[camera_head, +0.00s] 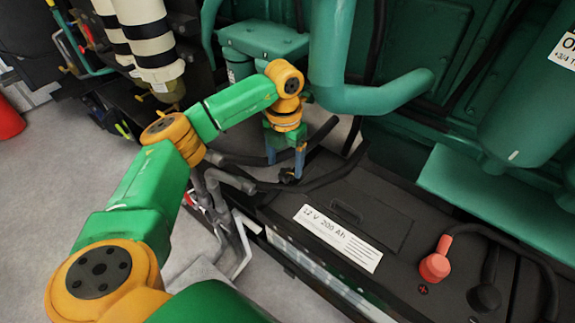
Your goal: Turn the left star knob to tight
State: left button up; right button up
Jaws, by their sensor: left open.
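A small dark shape (288,176), which looks like the left star knob, sits at the far left end of the black battery (345,205). Its lobes and how tight it is are too small to tell. My left gripper (285,168) points down over it with open blue fingers. One finger is to the left of the knob and one to the right; I cannot tell whether they touch it. My right gripper is not in view.
Black cables (325,178) run close beside the fingers. A thick green pipe (370,95) and green engine parts stand behind. A red terminal cap (434,262) and a black one (486,292) rise from the battery at right.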

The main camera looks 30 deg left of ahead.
aim_at(285, 173)
pick_arm(q)
jog(key=shift+f, duration=1.5)
grip_shut()
jog(key=shift+m, duration=0.3)
jog(key=m, duration=0.4)
jog(key=shift+a+r+m, duration=0.1)
jog(key=shift+m, duration=0.3)
jog(key=m, duration=0.6)
jog(key=shift+w, duration=0.15)
jog(key=m, duration=0.5)
jog(key=shift+w+m, duration=0.1)
jog(key=shift+m, duration=0.3)
jog(key=m, duration=0.5)
jog(key=shift+w, duration=0.1)
jog(key=shift+m, duration=0.4)
